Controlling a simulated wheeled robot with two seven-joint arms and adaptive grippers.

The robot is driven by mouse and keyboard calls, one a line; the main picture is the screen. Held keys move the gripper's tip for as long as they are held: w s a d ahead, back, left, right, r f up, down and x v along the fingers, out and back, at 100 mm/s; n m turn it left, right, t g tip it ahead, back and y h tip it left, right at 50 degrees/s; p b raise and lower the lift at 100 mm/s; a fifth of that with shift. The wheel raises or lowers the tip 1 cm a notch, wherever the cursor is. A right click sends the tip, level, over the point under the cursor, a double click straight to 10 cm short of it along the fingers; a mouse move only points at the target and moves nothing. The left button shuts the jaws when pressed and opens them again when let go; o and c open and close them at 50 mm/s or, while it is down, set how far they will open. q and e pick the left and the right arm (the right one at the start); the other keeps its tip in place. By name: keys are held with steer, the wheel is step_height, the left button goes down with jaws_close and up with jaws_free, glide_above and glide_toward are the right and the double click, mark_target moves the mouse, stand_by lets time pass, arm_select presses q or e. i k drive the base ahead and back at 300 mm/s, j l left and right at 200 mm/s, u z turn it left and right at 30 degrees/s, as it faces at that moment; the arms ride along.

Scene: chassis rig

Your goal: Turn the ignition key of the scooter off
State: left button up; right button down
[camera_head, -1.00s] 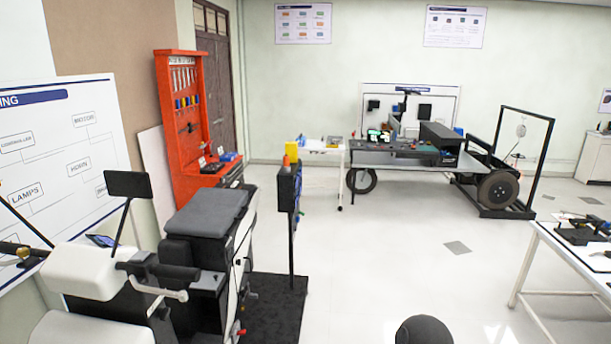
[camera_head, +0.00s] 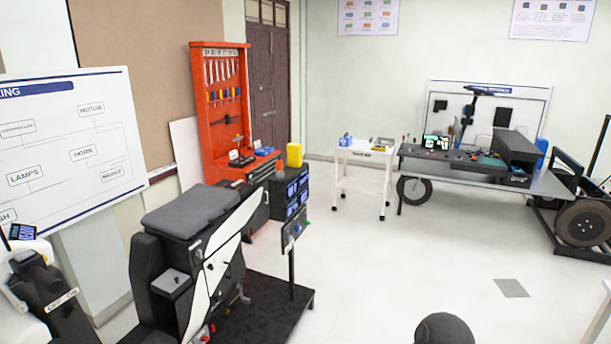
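The scooter stands at the lower left, its front cut off by the left and bottom edges. Its dark grey seat (camera_head: 195,210) and white side panel (camera_head: 222,262) face me. A black console part (camera_head: 38,282) at the far lower left sits beside white bodywork and has an OFF/ON label (camera_head: 62,300). I cannot make out the ignition key there. Neither my left nor my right gripper is in view.
A red tool cabinet (camera_head: 193,110), white cart (camera_head: 364,158) and chassis rig (camera_head: 470,165) stand farther back. The floor (camera_head: 420,260) at centre right is clear.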

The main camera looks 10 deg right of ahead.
mark_target(69, 312)
steer(key=i+l, duration=0.15)
steer(key=l, duration=0.3)
steer(key=i+l+u, duration=0.15)
steer(key=l, duration=0.25)
steer(key=i+l, duration=0.15)
steer(key=l, duration=0.3)
steer(key=i+l+u, duration=0.15)
steer(key=l, duration=0.3)
steer(key=i+l, duration=0.1)
steer(key=l, duration=0.35)
steer(key=i+l+u, duration=0.1)
steer(key=l, duration=0.35)
steer(key=l+u, duration=0.15)
steer(key=u, duration=1.2)
steer(key=i+u, duration=0.35)
steer(key=i+l+u, duration=0.3)
steer(key=i+j, duration=0.05)
steer(key=j, duration=0.05)
